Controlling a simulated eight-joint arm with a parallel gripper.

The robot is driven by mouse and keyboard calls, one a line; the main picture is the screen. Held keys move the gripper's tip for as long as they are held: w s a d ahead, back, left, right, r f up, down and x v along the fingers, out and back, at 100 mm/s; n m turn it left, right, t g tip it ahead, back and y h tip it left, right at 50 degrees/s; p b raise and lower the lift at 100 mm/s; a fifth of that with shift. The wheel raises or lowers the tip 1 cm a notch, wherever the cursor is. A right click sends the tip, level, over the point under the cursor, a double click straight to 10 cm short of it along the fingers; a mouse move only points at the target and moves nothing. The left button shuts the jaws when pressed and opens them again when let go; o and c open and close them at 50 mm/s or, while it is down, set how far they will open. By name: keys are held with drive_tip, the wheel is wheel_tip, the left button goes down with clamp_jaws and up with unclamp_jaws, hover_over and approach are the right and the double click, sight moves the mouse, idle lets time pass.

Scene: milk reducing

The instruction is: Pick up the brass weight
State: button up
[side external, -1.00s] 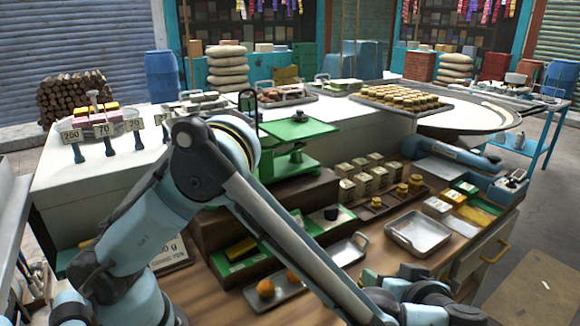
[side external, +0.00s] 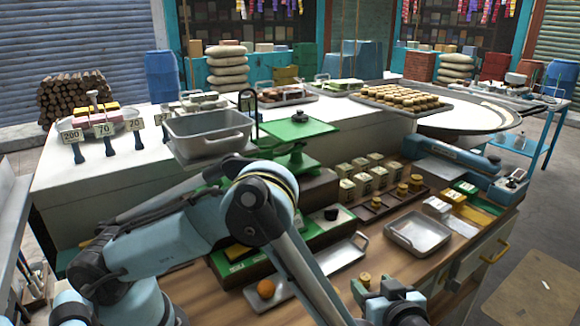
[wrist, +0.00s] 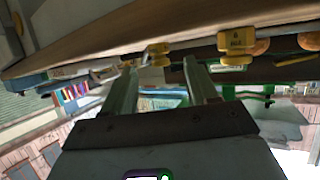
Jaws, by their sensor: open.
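A brass weight (side external: 365,280) stands upright on the wooden counter in the side external view, right beside my gripper (side external: 362,292). In the wrist view, which looks upside down, a brass weight (wrist: 236,42) with dark marking lies just right of my gripper (wrist: 160,68), outside the right finger. Another brass piece (wrist: 159,52) shows farther off, seen between the fingers. My gripper is open and empty, its fingers close to the counter. More brass weights (side external: 403,189) stand in a dark rack behind. The exact gap between the near weight and the fingers cannot be told.
A long tray holding an orange (side external: 266,289) lies left of my gripper. A green scale (side external: 297,130) and a grey pan (side external: 209,132) stand behind.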

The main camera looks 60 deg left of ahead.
sight(366, 278)
drive_tip(key=x, duration=0.4)
drive_tip(key=shift+w+a, duration=0.1)
drive_tip(key=shift+a, duration=0.15)
clamp_jaws()
